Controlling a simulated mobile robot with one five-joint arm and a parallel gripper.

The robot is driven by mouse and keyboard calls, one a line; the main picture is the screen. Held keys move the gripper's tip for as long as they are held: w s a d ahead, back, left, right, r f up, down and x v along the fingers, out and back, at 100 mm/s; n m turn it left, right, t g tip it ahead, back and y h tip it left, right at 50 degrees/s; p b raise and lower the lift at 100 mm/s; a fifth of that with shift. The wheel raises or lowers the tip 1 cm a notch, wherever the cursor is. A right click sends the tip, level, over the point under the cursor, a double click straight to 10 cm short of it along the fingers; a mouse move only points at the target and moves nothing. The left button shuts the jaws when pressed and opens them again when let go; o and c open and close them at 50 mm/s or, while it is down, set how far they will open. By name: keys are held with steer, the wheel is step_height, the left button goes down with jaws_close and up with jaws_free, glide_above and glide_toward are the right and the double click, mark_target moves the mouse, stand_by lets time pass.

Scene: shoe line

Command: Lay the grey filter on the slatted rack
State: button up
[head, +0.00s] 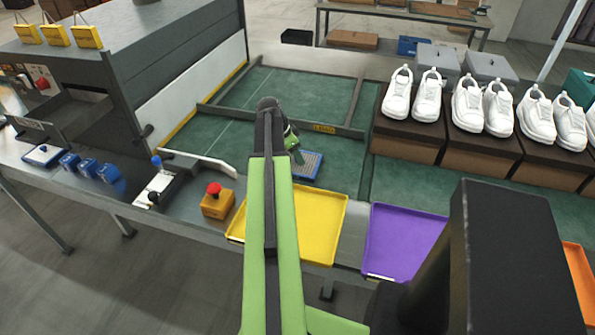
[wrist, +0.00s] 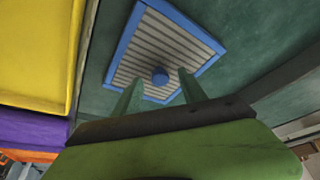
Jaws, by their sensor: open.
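The grey filter (head: 311,166) appears to be the ribbed grey panel with a blue frame lying on the green belt. In the wrist view the filter (wrist: 177,42) fills the upper middle, with a round blue knob (wrist: 160,75) on it. My gripper (wrist: 157,86) is open, its two green fingertips on either side of the knob in that view. I cannot tell how high above the panel they are. In the head view my gripper (head: 294,145) is over the filter's left part, and my arm hides some of the area. I cannot make out a separate slatted rack.
A yellow tray (head: 318,222) and a purple tray (head: 405,238) lie along the near edge. White shoes on brown boxes (head: 468,150) stand to the right. An orange block with a red button (head: 216,203) is left of my arm. The green belt (head: 285,90) is clear behind.

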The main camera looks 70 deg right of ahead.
steer(key=shift+d+f, duration=0.1)
jaws_close()
steer(key=shift+p, duration=0.3)
steer(key=shift+r+p, duration=0.3)
steer(key=shift+r, duration=0.1)
step_height(320, 180, up, 4)
steer(key=p, duration=0.3)
steer(key=shift+f, duration=0.25)
steer(key=s+a+r+p, duration=0.6)
steer(key=s+a+p, duration=0.1)
steer(key=s+a, duration=0.1)
steer(key=shift+s+a+r, duration=0.15)
steer(key=shift+s+r, duration=0.05)
steer(key=shift+r, duration=0.15)
